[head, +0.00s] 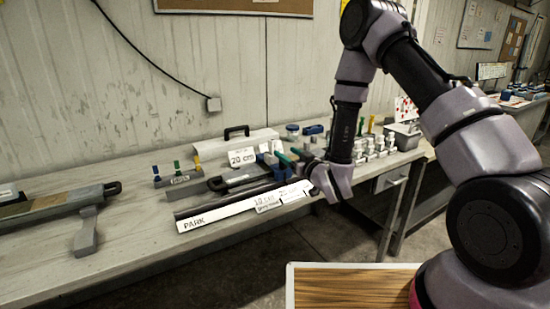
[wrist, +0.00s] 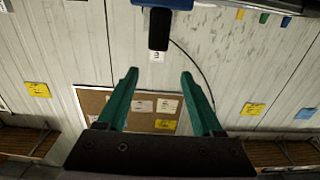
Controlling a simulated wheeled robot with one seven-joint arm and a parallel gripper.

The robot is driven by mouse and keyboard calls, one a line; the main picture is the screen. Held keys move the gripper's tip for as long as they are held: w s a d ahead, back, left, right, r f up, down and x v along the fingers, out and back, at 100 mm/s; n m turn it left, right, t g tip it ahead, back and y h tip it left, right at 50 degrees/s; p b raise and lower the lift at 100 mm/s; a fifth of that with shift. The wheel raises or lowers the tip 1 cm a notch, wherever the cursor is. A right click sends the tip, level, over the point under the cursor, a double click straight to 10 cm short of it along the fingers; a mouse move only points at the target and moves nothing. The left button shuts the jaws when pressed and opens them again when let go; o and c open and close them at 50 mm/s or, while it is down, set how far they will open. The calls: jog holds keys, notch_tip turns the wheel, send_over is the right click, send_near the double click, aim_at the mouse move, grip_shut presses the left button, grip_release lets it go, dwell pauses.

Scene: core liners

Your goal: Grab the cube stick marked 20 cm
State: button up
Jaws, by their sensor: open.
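A white card marked "20 cm" (head: 242,157) stands near the back of the workbench in the head view. Which piece beside it is the cube stick I cannot tell. My gripper (head: 290,156) is over the bench, right of that card, with green fingers apart. In the wrist view the gripper (wrist: 160,74) is open, with nothing held between its fingers. A blue and black piece with a small white label (wrist: 157,55) shows beyond the fingertips; what it is I cannot tell. My wrist hides part of the bench.
Dark bars lie in front of the card, behind a white strip marked "PARK" (head: 194,223). A white case with a black handle (head: 237,131) stands at the back. Several white pieces (head: 373,148) stand at right. A grey tool (head: 86,232) is at left.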

aim_at(275, 143)
jog(key=x, duration=0.9)
jog(key=shift+w+d+r, duration=0.1)
jog(key=shift+w+r, duration=0.05)
jog(key=shift+w, duration=0.15)
jog(key=shift+c, duration=0.3)
grip_shut()
dwell(0.8)
